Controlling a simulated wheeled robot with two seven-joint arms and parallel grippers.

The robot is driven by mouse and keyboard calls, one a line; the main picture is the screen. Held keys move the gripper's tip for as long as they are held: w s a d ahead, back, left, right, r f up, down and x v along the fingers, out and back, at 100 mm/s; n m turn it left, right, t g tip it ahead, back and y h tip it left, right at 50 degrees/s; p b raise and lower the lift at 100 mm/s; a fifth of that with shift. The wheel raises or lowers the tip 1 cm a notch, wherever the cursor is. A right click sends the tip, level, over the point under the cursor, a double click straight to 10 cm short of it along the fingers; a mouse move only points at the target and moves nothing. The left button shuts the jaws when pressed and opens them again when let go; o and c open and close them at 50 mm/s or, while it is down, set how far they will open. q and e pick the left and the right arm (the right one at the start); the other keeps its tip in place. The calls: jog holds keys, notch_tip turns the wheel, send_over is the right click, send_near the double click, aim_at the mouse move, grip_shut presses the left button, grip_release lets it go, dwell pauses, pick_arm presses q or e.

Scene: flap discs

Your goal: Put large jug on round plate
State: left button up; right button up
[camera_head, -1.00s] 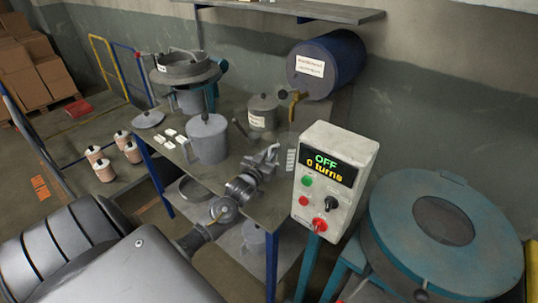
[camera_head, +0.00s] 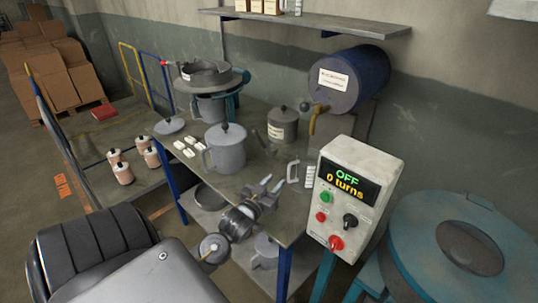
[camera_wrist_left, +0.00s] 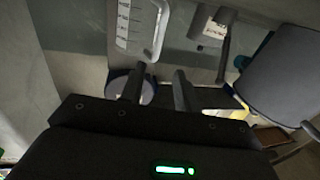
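The large jug (camera_head: 228,152) is grey, lidded and upright on the workbench, with its handle on the left. In the left wrist view a big grey body with a handle, seemingly this jug (camera_wrist_left: 285,75), fills the right side. No plain round plate is certain; a flat grey disc with a knob (camera_head: 170,126) lies at the bench's left end. My left gripper (camera_head: 270,185) is over the bench's front part, right of and nearer than the jug, not touching it. Its fingers (camera_wrist_left: 158,88) are apart with nothing between them. My right gripper is out of view.
A lidded pot (camera_head: 282,126) stands behind the jug. A clear measuring cup (camera_head: 293,172) is right of my gripper. White blocks (camera_head: 185,149) lie left of the jug. A control box (camera_head: 352,190) stands front right. A ring-shaped device (camera_head: 205,75) stands at the back.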

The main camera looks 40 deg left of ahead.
pick_arm(q)
jog(key=v, duration=0.2)
jog(key=shift+s+r, duration=0.2)
jog(key=shift+s, duration=0.1)
dwell(0.4)
